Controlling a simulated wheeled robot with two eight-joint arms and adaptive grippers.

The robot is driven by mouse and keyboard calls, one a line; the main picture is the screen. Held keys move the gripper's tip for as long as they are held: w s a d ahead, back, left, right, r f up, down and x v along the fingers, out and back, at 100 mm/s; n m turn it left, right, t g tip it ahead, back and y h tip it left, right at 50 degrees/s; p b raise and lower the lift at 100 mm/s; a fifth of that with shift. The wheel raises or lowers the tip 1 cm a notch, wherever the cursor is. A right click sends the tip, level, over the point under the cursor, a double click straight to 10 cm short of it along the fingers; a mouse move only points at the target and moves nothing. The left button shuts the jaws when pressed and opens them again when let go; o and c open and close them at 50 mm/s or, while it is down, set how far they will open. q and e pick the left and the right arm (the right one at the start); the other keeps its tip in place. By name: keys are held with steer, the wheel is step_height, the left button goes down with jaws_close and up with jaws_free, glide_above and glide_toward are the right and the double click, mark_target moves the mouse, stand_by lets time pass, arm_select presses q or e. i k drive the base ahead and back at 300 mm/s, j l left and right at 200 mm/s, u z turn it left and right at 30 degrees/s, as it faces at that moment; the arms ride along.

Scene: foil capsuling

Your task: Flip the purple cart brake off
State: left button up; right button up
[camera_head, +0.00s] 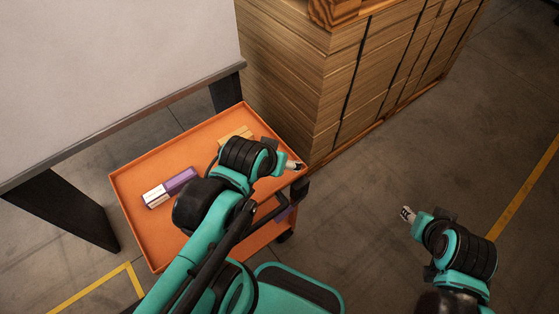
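An orange cart (132,187) stands at the left, its top a shallow tray. My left gripper (297,165) is at the tray's right corner, above and apart from the purple part in the picture. Its fingers are too small to read. My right gripper (405,214) hangs over the floor to the right, away from the cart, with its fingers too small to read.
A purple and white box (169,188) and a yellowish item (236,134) lie in the tray. A strapped stack of brown sheets (320,85) stands close behind the cart. A white-topped table (100,70) is at the upper left. The floor at the right is clear.

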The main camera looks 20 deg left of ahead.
mark_target(278, 218)
steer(key=k+u, duration=0.15)
steer(key=u, duration=0.15)
steer(key=k+u, duration=0.15)
steer(key=u, duration=0.15)
steer(key=k+l+u, duration=0.15)
steer(key=k, duration=0.25)
steer(key=k+l+u, duration=0.15)
steer(key=k, duration=0.3)
